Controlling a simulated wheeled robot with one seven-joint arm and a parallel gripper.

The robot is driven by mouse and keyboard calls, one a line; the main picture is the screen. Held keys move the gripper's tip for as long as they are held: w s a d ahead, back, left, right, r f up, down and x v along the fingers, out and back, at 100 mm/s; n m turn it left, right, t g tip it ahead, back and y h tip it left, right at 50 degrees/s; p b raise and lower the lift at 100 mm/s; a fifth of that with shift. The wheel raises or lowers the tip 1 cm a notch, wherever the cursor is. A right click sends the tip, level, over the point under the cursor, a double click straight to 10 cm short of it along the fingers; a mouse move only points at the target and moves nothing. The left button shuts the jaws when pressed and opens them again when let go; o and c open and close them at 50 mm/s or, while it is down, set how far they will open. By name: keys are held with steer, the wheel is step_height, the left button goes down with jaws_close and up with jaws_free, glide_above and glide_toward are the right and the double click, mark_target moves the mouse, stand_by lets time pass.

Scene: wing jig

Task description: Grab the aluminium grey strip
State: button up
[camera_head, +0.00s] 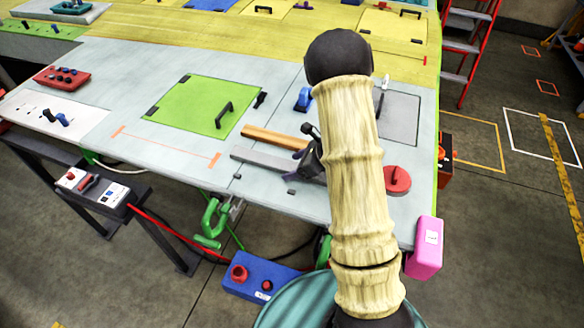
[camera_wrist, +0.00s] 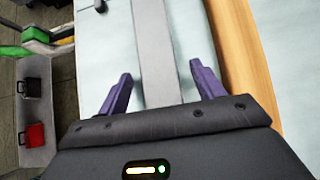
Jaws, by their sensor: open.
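The aluminium grey strip (camera_head: 268,161) lies flat on the pale wing panel, in front of a wooden strip. In the wrist view the grey strip (camera_wrist: 157,55) runs up the picture between the two purple fingers of my gripper (camera_wrist: 161,90). My gripper is open, with a gap between each finger and the strip. In the head view my gripper (camera_head: 312,160) is at the right end of the strip, and my arm hides part of that area. I cannot tell how high the fingers are above the panel.
The wooden strip (camera_head: 275,138) lies close beside the grey one; it also shows at the right of the wrist view (camera_wrist: 240,60). A green hatch (camera_head: 195,105) with a black handle, a blue clamp-like item (camera_head: 303,99) and a red disc (camera_head: 397,180) are nearby. The panel's front edge is close.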

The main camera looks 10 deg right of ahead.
mark_target(295, 167)
steer(key=shift+c, duration=0.5)
steer(key=c, duration=1.1)
steer(key=shift+r, duration=0.15)
step_height(295, 167, up, 10)
steer(key=shift+f+b, duration=0.15)
steer(key=shift+b, duration=0.85)
